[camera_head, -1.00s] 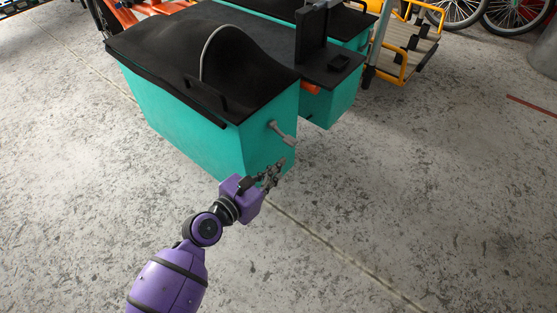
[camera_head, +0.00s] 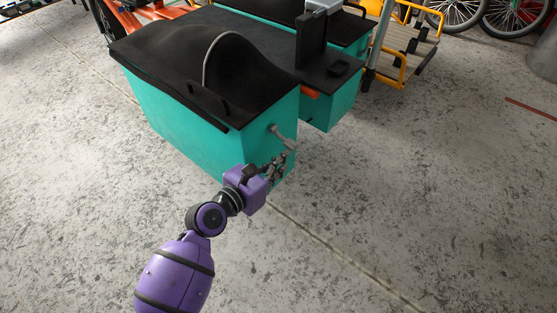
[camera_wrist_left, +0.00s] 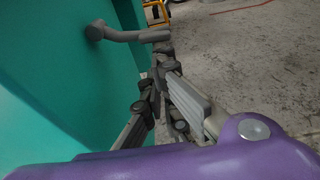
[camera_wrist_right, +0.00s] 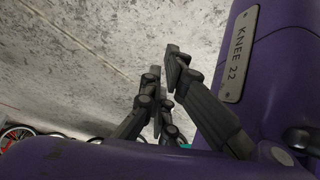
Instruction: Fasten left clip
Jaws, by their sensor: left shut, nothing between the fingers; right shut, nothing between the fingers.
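A grey clip (camera_head: 283,137) sticks out from the end face of the teal cargo box (camera_head: 195,128). In the left wrist view the clip (camera_wrist_left: 130,35) runs from its round mount on the teal wall to the right, just beyond my fingers. My left gripper (camera_head: 286,156) is shut and empty, close below the clip's free end. The left wrist view shows its fingertips (camera_wrist_left: 158,75) together near that end; whether they touch the clip I cannot tell. My right gripper (camera_wrist_right: 165,75) is shut and empty, seen only in the right wrist view over the concrete floor, away from the clip.
A black cover (camera_head: 185,55) with a grey hoop lies over the box. A second teal box (camera_head: 335,105) stands behind to the right. A yellow-framed carrier (camera_head: 405,55) and bicycle wheels (camera_head: 510,15) are farther back. The floor (camera_head: 400,190) at right is clear.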

